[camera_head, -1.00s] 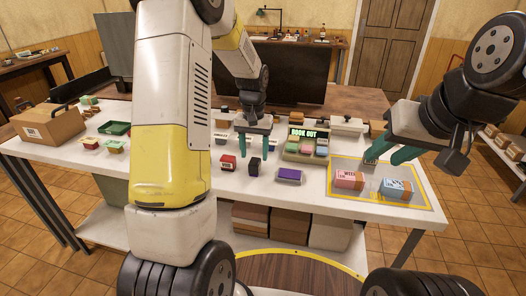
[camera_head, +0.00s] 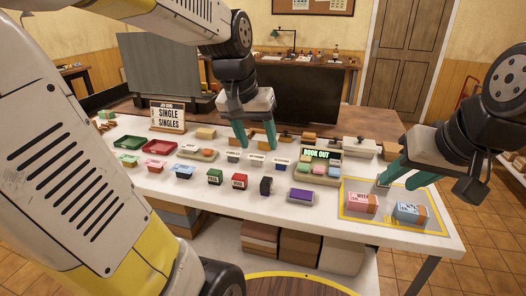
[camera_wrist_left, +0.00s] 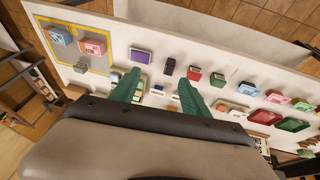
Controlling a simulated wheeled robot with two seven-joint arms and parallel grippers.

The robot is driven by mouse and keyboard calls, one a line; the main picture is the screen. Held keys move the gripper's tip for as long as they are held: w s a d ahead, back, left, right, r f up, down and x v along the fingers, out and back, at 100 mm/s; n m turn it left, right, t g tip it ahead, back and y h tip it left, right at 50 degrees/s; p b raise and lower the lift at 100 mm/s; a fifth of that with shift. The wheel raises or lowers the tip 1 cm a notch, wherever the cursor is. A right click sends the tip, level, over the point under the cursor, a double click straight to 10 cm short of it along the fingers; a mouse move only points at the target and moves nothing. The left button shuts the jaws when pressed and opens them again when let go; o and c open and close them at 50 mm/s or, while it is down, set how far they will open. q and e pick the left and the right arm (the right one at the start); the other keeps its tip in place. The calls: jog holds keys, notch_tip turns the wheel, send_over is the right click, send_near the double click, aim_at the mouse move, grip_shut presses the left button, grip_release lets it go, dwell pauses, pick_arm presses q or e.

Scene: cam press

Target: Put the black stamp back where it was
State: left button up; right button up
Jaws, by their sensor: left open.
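The black stamp (camera_head: 266,186) stands upright on the white table, between a red stamp (camera_head: 239,181) and a purple pad (camera_head: 301,196). It also shows in the left wrist view (camera_wrist_left: 169,67), beyond my fingertips. My left gripper (camera_head: 256,142) is open and empty, above the table and behind the black stamp, apart from it. Its two green fingers also show in the left wrist view (camera_wrist_left: 157,88). My right gripper (camera_head: 398,182) hangs over the yellow-edged mat at the right; its finger gap is hard to judge.
The yellow-edged mat (camera_head: 430,222) holds a pink box (camera_head: 362,203) and a blue box (camera_head: 410,212). A green stamp (camera_head: 214,177) stands left of the red one. A "BOOK OUT" display (camera_head: 322,154) stands behind a tray of coloured blocks. Green (camera_head: 130,142) and red (camera_head: 160,147) trays lie left.

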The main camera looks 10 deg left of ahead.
pick_arm(q)
jog(key=s+d+t, duration=0.1)
jog(key=s+t, duration=0.1)
jog(key=s, duration=0.7)
jog(key=shift+s+r+h, duration=0.25)
jog(key=shift+r+h, duration=0.15)
